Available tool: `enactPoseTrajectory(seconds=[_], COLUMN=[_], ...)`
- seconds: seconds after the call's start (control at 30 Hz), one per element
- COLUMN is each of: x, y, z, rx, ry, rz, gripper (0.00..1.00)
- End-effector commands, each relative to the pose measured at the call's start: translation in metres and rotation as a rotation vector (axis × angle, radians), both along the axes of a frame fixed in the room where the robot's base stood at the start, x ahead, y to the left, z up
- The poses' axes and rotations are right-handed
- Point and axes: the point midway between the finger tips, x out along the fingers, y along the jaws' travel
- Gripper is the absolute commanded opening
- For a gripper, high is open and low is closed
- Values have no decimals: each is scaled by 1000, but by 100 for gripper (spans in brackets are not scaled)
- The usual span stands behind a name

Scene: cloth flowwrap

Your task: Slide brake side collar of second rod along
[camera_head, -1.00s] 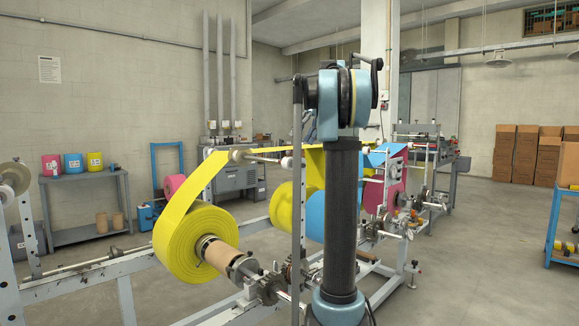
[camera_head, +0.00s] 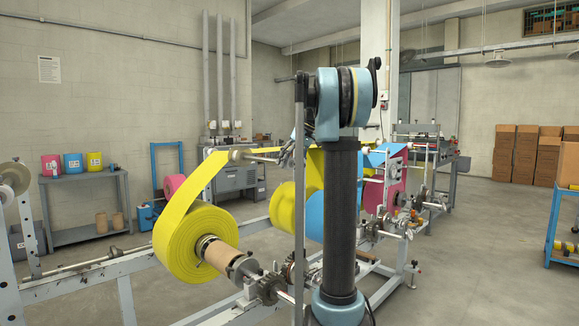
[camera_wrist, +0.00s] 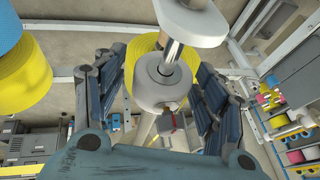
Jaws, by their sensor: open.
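A metal rod (camera_wrist: 172,52) runs through the wrist view with a pale grey collar (camera_wrist: 150,92) on it. My gripper (camera_wrist: 163,75) is open, one finger on each side of this collar. I see gaps and cannot tell any contact. A larger white round piece (camera_wrist: 192,22) sits further up the rod, at the top edge. In the head view a rod (camera_head: 262,159) carries the yellow web and a white collar (camera_head: 237,155) at its left. My gripper (camera_head: 287,152) is at its right end, mostly hidden by my own arm and a grey post.
A big yellow roll (camera_head: 190,240) on a cardboard core stands at the front of the machine. The yellow web (camera_head: 212,172) rises to the rod. Yellow and blue rolls (camera_head: 318,215) lie behind my arm. In the wrist view, yellow material (camera_wrist: 150,48) lies behind the collar.

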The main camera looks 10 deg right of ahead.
Motion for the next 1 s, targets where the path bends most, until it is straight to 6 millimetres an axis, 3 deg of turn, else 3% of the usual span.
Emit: enactPoseTrajectory(seconds=[0.17, 0.47, 0.63, 1.0], x=[0, 0, 7, 52], y=[0, 0, 4, 36], z=[0, 0, 0, 0], rx=[0, -1, -1, -2], ry=[0, 0, -1, -1], rz=[0, 0, 1, -1], gripper=[65, 1, 1, 1])
